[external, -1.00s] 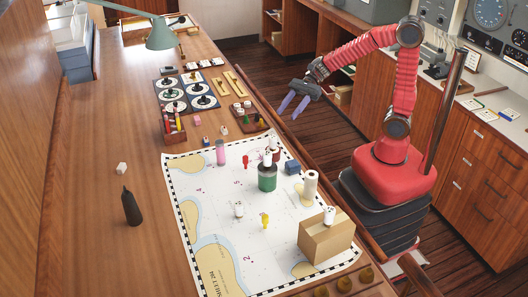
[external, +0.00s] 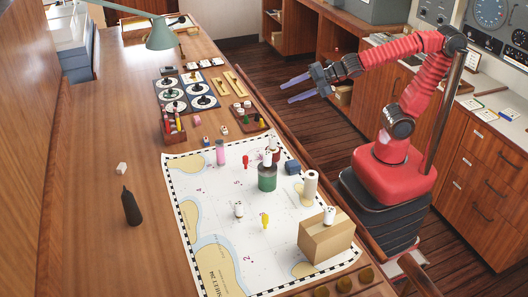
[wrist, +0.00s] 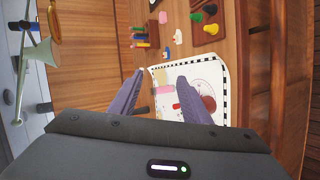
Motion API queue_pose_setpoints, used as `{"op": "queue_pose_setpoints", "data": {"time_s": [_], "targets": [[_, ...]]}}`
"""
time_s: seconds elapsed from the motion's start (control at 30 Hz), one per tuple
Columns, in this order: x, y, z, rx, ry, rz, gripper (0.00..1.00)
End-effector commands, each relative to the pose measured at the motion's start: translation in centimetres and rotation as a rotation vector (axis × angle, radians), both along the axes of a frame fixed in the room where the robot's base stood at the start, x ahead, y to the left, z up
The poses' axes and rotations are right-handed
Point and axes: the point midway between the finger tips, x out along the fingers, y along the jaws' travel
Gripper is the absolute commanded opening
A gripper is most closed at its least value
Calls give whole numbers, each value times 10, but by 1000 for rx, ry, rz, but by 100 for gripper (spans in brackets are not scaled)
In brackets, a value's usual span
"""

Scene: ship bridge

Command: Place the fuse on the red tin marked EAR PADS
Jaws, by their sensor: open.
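My gripper (external: 285,89) is open and empty, held in the air beyond the right edge of the desk, away from everything on it. In the wrist view its two grey-purple fingers (wrist: 162,76) are spread apart. A dark red tin (external: 274,145) stands on the chart, partly hidden behind a green tin (external: 267,180); its lettering cannot be read. A dark red round shape, likely the same tin, shows in the wrist view (wrist: 209,103). I cannot tell which small thing is the fuse; small white pieces stand on the chart (external: 239,209) and on a cardboard box (external: 329,216).
The chart (external: 205,255) also carries a cream cylinder (external: 310,187), a blue block (external: 292,167), a pink cylinder (external: 220,153) and red and yellow pieces. A dark bottle (external: 132,207) stands left. A pen rack (external: 173,130) and dial panels are farther back. The desk's left is mostly clear.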

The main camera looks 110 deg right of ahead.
Motion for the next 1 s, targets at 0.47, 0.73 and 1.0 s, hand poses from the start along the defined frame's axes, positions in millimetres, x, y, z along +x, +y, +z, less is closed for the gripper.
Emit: {"op": "queue_pose_setpoints", "data": {"time_s": [0.47,0.73,1.0], "targets": [[-121,116,-69,945,161,-584,43],[-159,154,-83,1132,263,-736,43],[-159,154,-83,1132,262,-738,43]]}}
